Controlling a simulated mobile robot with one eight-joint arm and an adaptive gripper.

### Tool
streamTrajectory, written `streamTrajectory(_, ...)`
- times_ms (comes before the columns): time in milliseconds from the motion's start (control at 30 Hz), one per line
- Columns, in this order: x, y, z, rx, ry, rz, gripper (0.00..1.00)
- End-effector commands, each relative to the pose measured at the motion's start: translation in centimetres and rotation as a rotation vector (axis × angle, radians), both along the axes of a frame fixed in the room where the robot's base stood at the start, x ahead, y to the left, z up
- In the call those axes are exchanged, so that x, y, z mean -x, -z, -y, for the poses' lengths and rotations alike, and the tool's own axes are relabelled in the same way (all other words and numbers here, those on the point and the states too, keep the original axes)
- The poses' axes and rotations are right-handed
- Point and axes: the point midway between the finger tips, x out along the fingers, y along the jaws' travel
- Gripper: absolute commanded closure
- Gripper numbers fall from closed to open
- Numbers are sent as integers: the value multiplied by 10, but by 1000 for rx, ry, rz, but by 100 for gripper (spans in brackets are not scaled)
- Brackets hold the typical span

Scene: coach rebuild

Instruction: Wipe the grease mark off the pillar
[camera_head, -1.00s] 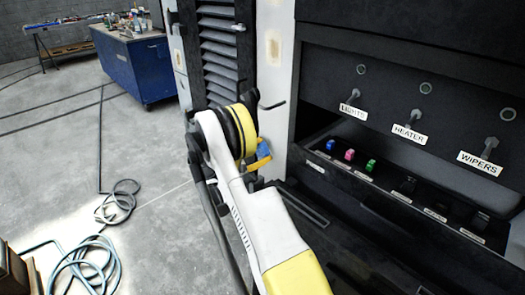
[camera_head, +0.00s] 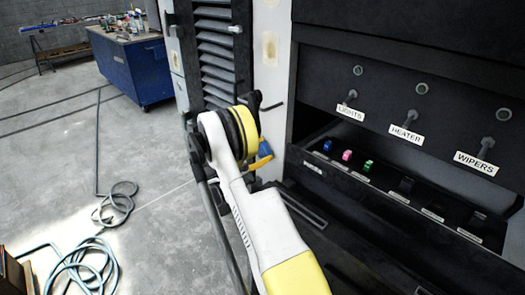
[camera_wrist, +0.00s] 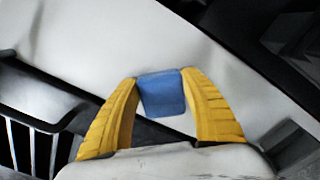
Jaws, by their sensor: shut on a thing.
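The pale pillar (camera_head: 276,75) stands left of the dark control panel. A brownish-yellow mark (camera_head: 269,48) shows high on its face in the head view. My gripper (camera_wrist: 161,88) has two yellow fingers shut on a blue block (camera_wrist: 161,93), which may be a sponge or folded cloth. In the head view, the block (camera_head: 264,147) is partly hidden behind my arm and sits well below the mark, close to the pillar. The wrist view shows a pale surface (camera_wrist: 190,42) behind the block. I cannot tell whether the block touches it.
A louvred dark panel (camera_head: 214,52) stands left of the pillar. The console drawer (camera_head: 395,190), right of my arm, is open and holds coloured switches. A blue workbench (camera_head: 133,70) stands back left.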

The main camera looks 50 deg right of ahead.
Motion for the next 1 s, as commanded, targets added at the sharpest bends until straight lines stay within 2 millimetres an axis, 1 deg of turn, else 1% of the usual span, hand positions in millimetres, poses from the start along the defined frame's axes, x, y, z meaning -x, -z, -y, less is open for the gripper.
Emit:
streamTrajectory(167, 0, 0, 2, 0, 0, 0, 72)
streamTrajectory(267, 0, -4, 2, 0, 0, 0, 72)
streamTrajectory(600, 0, -36, 0, 0, 0, 0, 72)
streamTrajectory(700, 0, -41, 0, 0, 0, 0, 72)
streamTrajectory(933, 0, -38, 3, 0, 0, 0, 72)
streamTrajectory(1000, 0, -35, 3, 0, 0, 0, 72)
